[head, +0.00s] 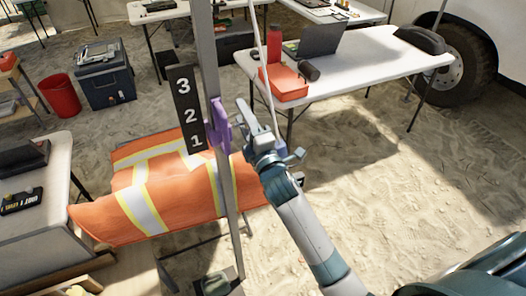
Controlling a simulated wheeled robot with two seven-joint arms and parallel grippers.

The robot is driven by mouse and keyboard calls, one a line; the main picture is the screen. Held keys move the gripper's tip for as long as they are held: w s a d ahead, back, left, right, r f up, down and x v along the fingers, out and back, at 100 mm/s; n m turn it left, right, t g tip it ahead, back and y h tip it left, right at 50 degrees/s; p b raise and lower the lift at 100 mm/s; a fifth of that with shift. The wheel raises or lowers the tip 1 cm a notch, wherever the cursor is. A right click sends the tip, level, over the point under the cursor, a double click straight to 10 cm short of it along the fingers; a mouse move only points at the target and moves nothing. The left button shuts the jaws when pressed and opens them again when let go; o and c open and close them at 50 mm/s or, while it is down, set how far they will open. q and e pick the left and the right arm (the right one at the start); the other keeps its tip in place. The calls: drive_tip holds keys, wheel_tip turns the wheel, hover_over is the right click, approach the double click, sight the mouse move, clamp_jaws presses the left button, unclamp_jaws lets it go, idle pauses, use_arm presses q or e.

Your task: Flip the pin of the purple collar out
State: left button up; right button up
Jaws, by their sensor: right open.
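The purple collar (219,122) sits around an upright grey metal post (205,60), beside a black plate numbered 3, 2, 1 from top to bottom (188,108). The collar is at about the height of the 2. My right gripper (243,112) is just to the right of the collar, open, with its fingers pointing up and left. I see no object between its fingers. The pin of the collar is too small to make out. My left gripper is not in view.
An orange reflective vest (120,205) lies behind and below the post. A grey table (50,240) is at the left. Open sand lies to the right.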

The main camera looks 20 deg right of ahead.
drive_tip(key=s+f+b, duration=0.3)
drive_tip(key=s+b, duration=0.1)
drive_tip(key=s, duration=1.1)
drive_tip(key=shift+s+d+b, duration=0.25)
drive_tip(key=shift+d+b, duration=0.1)
drive_tip(key=shift+d, duration=0.05)
drive_tip(key=shift+f, duration=0.15)
wheel_tip(320, 180, down, 34)
drive_tip(key=m+g, duration=0.5)
drive_tip(key=g, duration=0.2)
drive_tip(key=s+f+m+g, duration=0.25)
drive_tip(key=s+f, duration=0.25)
drive_tip(key=f, duration=0.9)
drive_tip(key=s+d+f+m+g, duration=0.2)
drive_tip(key=s+f+m+g, duration=0.25)
drive_tip(key=s+f, duration=1.45)
drive_tip(key=s+d+f+m+g, duration=0.1)
drive_tip(key=s+f, duration=0.3)
drive_tip(key=s, duration=0.7)
drive_tip(key=s+d+f+m+g, duration=0.1)
drive_tip(key=s+f+m+g, duration=0.2)
drive_tip(key=s, duration=0.8)
drive_tip(key=shift+f+g+h, duration=0.4)
drive_tip(key=shift+f+g, duration=0.2)
drive_tip(key=shift+f, duration=0.25)
